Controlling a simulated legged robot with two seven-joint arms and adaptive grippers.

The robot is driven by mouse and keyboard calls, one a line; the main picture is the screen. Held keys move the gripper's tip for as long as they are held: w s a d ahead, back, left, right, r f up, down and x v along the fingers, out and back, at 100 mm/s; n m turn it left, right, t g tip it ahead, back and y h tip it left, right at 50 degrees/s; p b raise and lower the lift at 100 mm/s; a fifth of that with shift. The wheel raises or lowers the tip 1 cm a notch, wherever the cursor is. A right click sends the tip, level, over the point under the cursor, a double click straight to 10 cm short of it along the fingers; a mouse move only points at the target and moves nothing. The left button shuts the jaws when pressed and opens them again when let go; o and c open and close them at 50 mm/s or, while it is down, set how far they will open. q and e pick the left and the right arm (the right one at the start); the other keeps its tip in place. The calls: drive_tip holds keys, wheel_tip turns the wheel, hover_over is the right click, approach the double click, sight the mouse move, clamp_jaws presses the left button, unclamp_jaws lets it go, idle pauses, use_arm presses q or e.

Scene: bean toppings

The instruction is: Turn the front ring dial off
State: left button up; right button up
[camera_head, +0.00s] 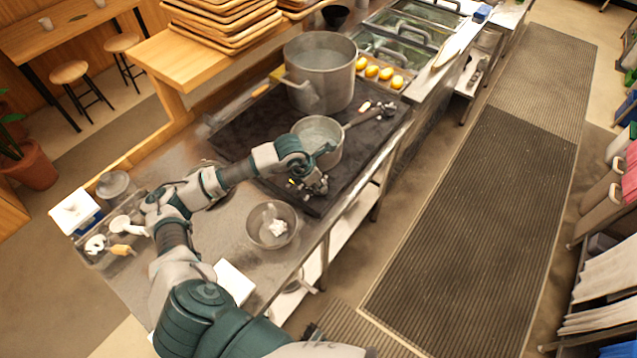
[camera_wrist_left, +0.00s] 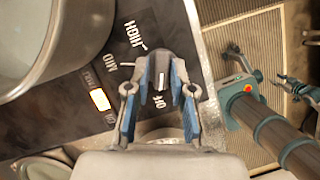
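The dark dial (camera_wrist_left: 160,72) is on the black stove panel in the left wrist view, among the printed labels HIGH, MID and OFF. A pale mark shows on the knob; I cannot be sure which label it points to. My left gripper (camera_wrist_left: 160,88) has its two blue-padded fingers apart, one on each side of the dial; contact is not clear. In the head view, my left gripper (camera_head: 318,187) is at the stove's front edge beside the smaller pot (camera_head: 322,152) and hides this dial. My right arm (camera_wrist_left: 268,125) shows at the right of the wrist view; its finger state is unclear.
A lit orange-white indicator (camera_wrist_left: 100,98) glows on the panel. A large pot (camera_head: 320,85) stands at the back of the stove (camera_head: 240,135). A metal bowl (camera_head: 272,212) sits on the counter in front. The aisle mat (camera_head: 470,220) to the right is clear.

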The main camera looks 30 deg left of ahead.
use_arm(q)
drive_tip(key=shift+o, duration=0.7)
drive_tip(key=v, duration=1.1)
drive_tip(key=shift+a+r, duration=0.15)
drive_tip(key=shift+r, duration=0.25)
